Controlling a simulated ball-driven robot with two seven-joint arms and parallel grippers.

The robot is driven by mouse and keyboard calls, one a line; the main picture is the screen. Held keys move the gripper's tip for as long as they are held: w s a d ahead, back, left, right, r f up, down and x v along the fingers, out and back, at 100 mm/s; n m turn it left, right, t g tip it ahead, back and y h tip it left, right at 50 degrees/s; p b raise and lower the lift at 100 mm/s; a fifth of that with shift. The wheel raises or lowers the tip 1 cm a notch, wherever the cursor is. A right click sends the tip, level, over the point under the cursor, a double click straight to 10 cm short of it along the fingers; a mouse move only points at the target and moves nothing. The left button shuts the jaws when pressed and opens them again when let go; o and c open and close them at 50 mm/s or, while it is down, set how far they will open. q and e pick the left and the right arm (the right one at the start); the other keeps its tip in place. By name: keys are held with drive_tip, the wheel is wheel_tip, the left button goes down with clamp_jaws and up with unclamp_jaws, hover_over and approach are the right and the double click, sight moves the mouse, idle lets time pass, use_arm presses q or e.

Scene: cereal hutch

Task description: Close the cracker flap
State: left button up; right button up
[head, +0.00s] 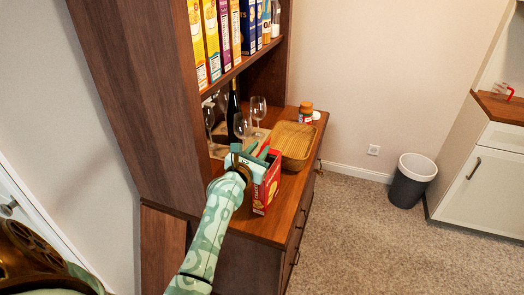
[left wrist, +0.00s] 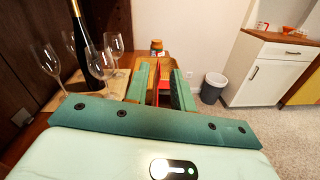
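The red cracker box (head: 268,188) stands upright on the wooden counter of the hutch, in front of the wicker tray. A thin red flap (head: 264,149) appears to stand up at its top. My left gripper (head: 254,157) is right over the box top and hides much of it. In the left wrist view the green fingers (left wrist: 162,88) are apart, with a narrow red strip of the box (left wrist: 158,82) showing between them. I cannot tell whether either finger touches it. My right gripper is not in view.
A wicker tray (head: 291,143) lies just behind the box. Wine glasses (head: 258,107) and a dark bottle (head: 232,110) stand to the left and behind. A brown-lidded jar (head: 305,112) is at the counter's far end. Cereal boxes (head: 211,38) fill the shelf above.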

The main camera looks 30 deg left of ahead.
use_arm(q)
drive_tip(key=shift+w+a, duration=0.2)
drive_tip(key=shift+w, duration=0.65)
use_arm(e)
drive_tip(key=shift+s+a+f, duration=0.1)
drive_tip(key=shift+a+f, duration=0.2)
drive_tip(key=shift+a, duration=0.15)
use_arm(q)
clamp_jaws()
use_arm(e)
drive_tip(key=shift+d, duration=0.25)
use_arm(q)
drive_tip(key=shift+d, duration=0.1)
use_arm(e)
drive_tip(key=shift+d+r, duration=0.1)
